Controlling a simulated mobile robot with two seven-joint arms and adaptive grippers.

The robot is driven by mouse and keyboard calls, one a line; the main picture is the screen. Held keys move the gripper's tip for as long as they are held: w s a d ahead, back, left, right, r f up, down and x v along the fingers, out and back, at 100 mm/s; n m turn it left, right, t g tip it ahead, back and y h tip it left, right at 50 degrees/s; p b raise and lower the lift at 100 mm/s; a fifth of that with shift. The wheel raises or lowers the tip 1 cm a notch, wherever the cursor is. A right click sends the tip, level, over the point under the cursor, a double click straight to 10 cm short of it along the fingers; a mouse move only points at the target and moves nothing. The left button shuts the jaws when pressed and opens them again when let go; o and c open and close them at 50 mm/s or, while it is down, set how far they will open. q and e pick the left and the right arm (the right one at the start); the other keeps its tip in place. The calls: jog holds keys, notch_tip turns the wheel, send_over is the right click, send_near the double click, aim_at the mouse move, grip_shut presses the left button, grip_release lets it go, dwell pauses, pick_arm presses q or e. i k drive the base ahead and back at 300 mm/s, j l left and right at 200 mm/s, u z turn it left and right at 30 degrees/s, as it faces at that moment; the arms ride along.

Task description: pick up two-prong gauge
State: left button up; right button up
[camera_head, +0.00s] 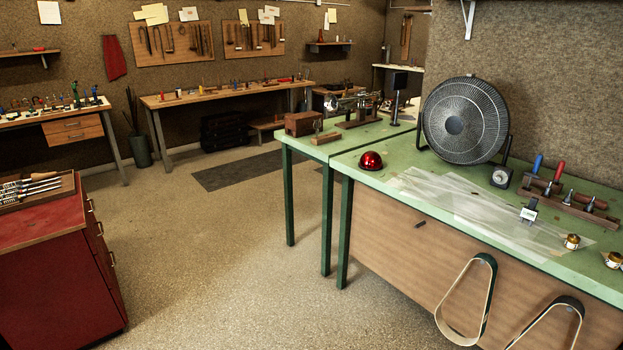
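Neither of my grippers is in view. I cannot tell for sure which thing is the two-prong gauge. A small dark device with a round pale dial (501,177) stands on the green bench, right of the fan's foot. A small white-faced device (529,211) with a dark top stands on the clear sheet in front of the tool rack. Its prongs, if any, are too small to make out.
The green bench (398,164) holds a large fan (465,120), a red dome (371,160), a clear plastic sheet (460,203), a wooden tool rack (570,206) and brass-coloured pieces (572,241). A red cabinet (50,270) stands left. Open floor (215,250) lies between.

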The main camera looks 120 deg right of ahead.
aim_at(530, 212)
jog(key=z, duration=5.25)
jog(key=i, duration=0.1)
jog(key=z, duration=0.05)
